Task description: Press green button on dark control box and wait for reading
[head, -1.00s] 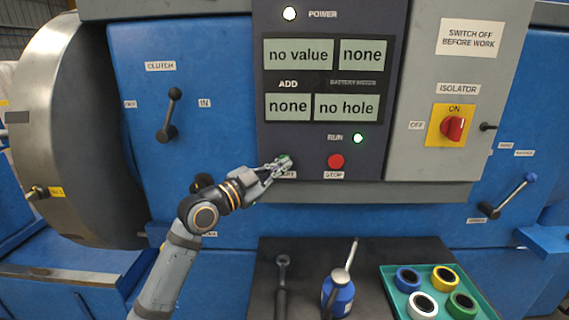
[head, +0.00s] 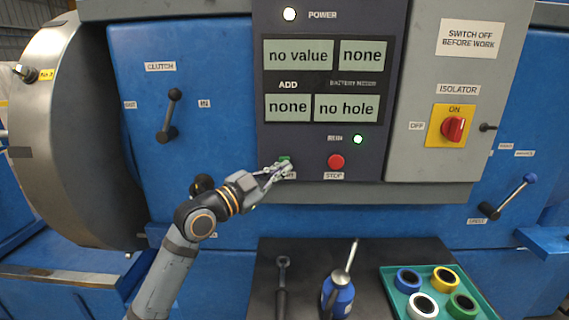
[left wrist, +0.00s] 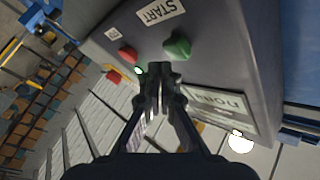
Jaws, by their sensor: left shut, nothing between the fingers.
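The dark control box (head: 325,140) stands upright at the centre of the head view. The green button (head: 285,159) is low on its left side, partly hidden by my left gripper (head: 284,170). The green button also shows in the left wrist view (left wrist: 177,46). There the shut, empty fingertips (left wrist: 160,72) are close beside it; I cannot tell whether they touch. The displays (head: 298,55) read "no value", "none", "none" and "no hole". The green RUN lamp (head: 358,139) and the white POWER lamp (head: 290,14) are lit. My right gripper is out of view.
A red STOP button (head: 336,162) sits right of the green one. A red isolator switch (head: 453,128) is at ON. A large metal drum (head: 55,150) stands left. Below are a dark bench with a wrench (head: 282,285), a blue can (head: 338,298) and a teal tray (head: 393,291) of coloured rings.

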